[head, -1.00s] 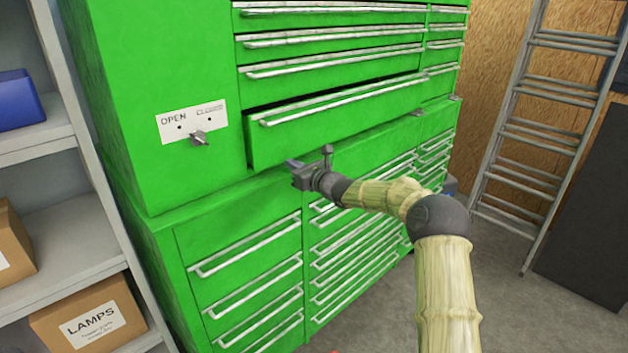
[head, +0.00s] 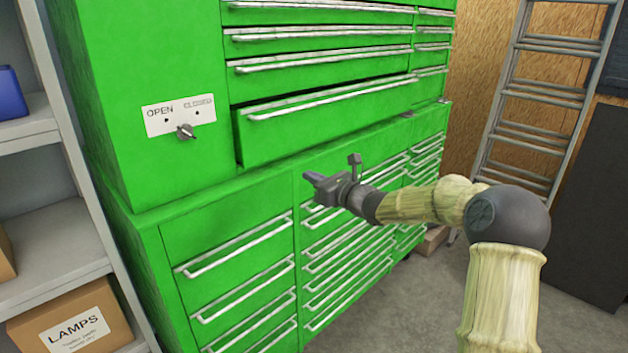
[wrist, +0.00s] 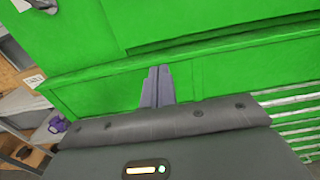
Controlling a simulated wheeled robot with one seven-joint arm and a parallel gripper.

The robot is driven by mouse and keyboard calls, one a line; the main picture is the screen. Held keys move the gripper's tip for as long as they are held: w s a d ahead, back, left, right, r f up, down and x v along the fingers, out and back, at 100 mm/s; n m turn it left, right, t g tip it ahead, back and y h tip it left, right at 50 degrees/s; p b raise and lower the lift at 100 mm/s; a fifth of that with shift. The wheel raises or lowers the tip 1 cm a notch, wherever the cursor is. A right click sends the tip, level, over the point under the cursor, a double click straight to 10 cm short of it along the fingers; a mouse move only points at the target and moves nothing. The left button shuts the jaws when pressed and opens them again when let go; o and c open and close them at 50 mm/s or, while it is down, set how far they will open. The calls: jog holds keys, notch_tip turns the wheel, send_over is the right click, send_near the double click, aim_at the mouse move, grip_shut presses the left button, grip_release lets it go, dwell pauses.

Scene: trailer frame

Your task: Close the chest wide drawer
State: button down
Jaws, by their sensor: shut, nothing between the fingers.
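The green chest (head: 185,60) fills the middle of the head view. Its wide drawer (head: 330,122), with a long silver handle (head: 330,98), sits at the bottom of the upper section. The drawer sticks out a little, with a dark gap showing at its left end and top. My gripper (head: 311,182) is in front of the chest, below the wide drawer's front, with its fingers together and empty. In the wrist view the fingers (wrist: 157,86) point at the green chest below the drawer area. I cannot tell if they touch it.
A panel marked OPEN and CLOSED with a knob (head: 185,131) is left of the drawer. Grey shelves (head: 50,215) with boxes (head: 72,322) stand at the left. A ladder (head: 545,95) leans at the right. Some grey floor is clear below my arm.

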jog(key=s+a+f+n+g+h, duration=0.2)
jog(key=s+f+n+g, duration=0.2)
jog(key=s+f+n, duration=0.4)
jog(key=s+a+f+n+g+h, duration=0.1)
jog(key=s+f+n+g+h, duration=0.1)
jog(key=s+f+n+g, duration=0.6)
jog(key=s+d+f+n+h, duration=0.1)
jog(key=s+d+n+h, duration=0.3)
jog(key=s, duration=0.7)
jog(key=s+d+f+n+t+h, duration=0.1)
jog(key=s+d+n+h, duration=0.2)
jog(key=s+d+n, duration=0.4)
jog(key=s+d, duration=0.2)
jog(key=s, duration=0.2)
jog(key=shift+s+f+n+h, duration=0.15)
jog(key=shift+s+n+h, duration=0.1)
jog(key=shift+n+h, duration=0.15)
